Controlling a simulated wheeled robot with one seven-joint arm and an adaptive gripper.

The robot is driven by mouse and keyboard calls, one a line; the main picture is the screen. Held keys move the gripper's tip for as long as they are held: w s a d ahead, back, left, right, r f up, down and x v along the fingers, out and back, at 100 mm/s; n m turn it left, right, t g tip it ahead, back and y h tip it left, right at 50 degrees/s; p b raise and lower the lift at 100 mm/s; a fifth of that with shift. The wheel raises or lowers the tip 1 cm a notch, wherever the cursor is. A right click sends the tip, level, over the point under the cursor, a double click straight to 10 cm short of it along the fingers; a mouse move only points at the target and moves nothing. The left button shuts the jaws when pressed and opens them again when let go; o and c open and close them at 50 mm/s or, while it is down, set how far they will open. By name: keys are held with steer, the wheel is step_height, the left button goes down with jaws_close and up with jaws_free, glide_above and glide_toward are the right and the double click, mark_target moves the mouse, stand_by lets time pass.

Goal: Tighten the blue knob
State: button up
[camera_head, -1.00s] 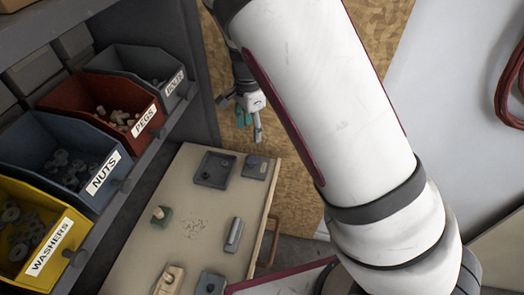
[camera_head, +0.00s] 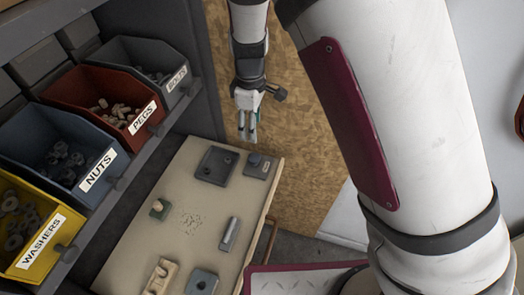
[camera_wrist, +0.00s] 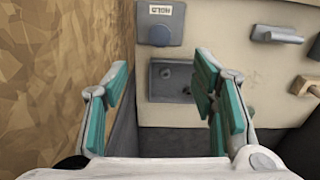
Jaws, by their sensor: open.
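The blue knob (camera_head: 255,160) is small and round and sits on a grey plate at the far right corner of the beige board (camera_head: 190,245). In the wrist view the knob (camera_wrist: 159,35) shows at top centre, beyond the fingers, with a label beside it that seems to read HOLD. My gripper (camera_head: 247,134) hangs pointing down above and behind the knob's corner in the head view. In the wrist view its two teal-padded fingers (camera_wrist: 160,82) are wide apart with nothing between them. The fingers do not appear to touch the knob.
A dark recessed tray (camera_head: 215,165) lies beside the knob plate. Labelled bins, such as the red pegs bin (camera_head: 100,105), line the left shelf. A plywood wall (camera_head: 300,150) stands close behind.

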mark_target(254, 157)
steer(key=shift+n, duration=0.5)
step_height(254, 157, down, 14)
steer(key=shift+r, duration=0.1)
steer(key=shift+c, duration=0.4)
steer(key=c, duration=1.1)
